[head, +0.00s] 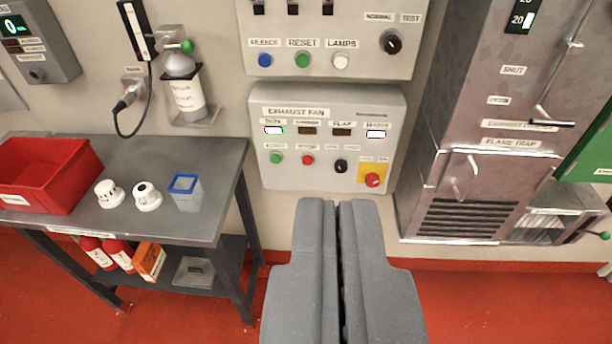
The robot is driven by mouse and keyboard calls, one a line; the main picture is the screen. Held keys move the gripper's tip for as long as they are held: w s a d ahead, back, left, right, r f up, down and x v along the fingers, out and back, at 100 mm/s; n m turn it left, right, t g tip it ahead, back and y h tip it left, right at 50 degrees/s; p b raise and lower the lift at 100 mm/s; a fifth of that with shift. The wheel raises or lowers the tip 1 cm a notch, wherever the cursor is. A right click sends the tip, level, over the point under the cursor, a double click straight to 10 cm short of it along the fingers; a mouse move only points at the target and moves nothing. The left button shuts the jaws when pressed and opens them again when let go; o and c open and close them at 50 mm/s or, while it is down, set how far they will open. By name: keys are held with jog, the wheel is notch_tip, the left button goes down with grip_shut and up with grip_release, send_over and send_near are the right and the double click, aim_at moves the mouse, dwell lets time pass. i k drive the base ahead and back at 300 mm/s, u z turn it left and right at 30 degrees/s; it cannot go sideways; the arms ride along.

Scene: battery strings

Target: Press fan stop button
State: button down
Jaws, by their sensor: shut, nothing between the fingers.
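The exhaust fan panel (326,140) is a light grey box on the wall in the middle of the head view. Along its lower row are a green button (277,159), a small red button (307,160), a black knob (341,166) and a large red button (373,180) on a yellow plate. The small labels above them are too blurred to read surely, so I cannot tell by label which is stop. My gripper (338,202) is shut and empty. Its fingertips appear below the panel's lower edge, apart from the buttons in the picture.
Above is another grey panel (327,75) with blue, green and white buttons. At left, a dark table (215,160) holds a red bin (45,172), two white detectors (147,196) and a blue-rimmed cup (186,192). A metal flame trap cabinet (485,165) stands at right.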

aim_at(307, 159)
jog(key=k, duration=0.4)
jog(key=u, duration=0.35)
jog(key=i, duration=1.4)
jog(key=z, duration=0.4)
